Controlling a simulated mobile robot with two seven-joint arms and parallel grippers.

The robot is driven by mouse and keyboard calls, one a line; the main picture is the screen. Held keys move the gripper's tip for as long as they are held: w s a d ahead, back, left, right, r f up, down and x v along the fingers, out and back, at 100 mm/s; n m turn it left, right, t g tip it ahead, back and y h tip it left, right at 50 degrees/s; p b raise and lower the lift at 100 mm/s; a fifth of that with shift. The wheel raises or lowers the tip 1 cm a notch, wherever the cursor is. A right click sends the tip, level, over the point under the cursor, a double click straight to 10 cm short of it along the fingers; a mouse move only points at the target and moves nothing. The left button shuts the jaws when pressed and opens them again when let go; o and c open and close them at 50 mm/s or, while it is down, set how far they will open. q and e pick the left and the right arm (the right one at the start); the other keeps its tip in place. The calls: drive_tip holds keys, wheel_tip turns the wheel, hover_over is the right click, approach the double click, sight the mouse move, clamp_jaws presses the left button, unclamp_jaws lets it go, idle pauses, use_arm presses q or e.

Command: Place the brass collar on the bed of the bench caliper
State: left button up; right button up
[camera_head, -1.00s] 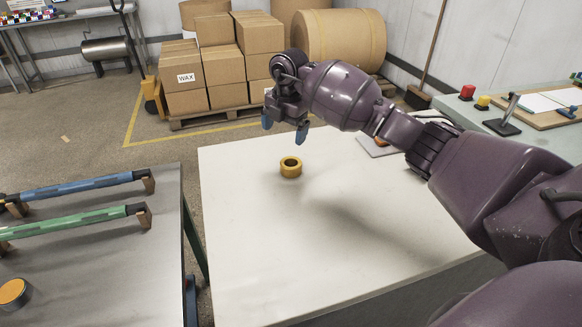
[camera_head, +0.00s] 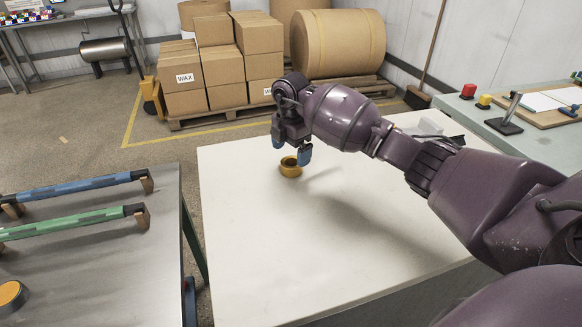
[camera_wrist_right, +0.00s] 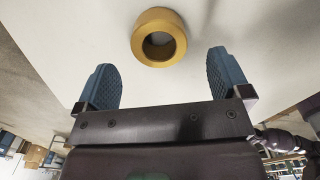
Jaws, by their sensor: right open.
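The brass collar (camera_head: 290,170), a short golden ring with a round hole, lies flat on the white table. My right gripper (camera_head: 291,149) is open and empty, its two blue fingertips just above the collar, one partly in front of it in the head view. In the right wrist view the collar (camera_wrist_right: 159,37) sits beyond the fingertips, roughly midway between the blue fingers and apart from both. A grey device (camera_head: 430,129) shows partly behind my right arm at the table's far right; it may be the bench caliper, but its bed is hidden. My left gripper is not in view.
The white table (camera_head: 250,260) is clear in front and left of the collar. A grey bench (camera_head: 100,270) with blue and green handled bars stands at left. A green-grey bench (camera_head: 470,112) with buttons and a clipboard is at right. Boxes (camera_head: 205,75) stand behind.

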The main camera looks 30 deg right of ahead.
sight(292, 162)
wheel_tip(292, 162, down, 5)
drive_tip(key=shift+w+d+r+b, duration=0.1)
drive_tip(key=shift+d+b, duration=0.05)
drive_tip(key=shift+b, duration=0.35)
drive_tip(key=c, duration=1.1)
drive_tip(key=shift+c, duration=0.2)
drive_tip(key=shift+r, duration=0.2)
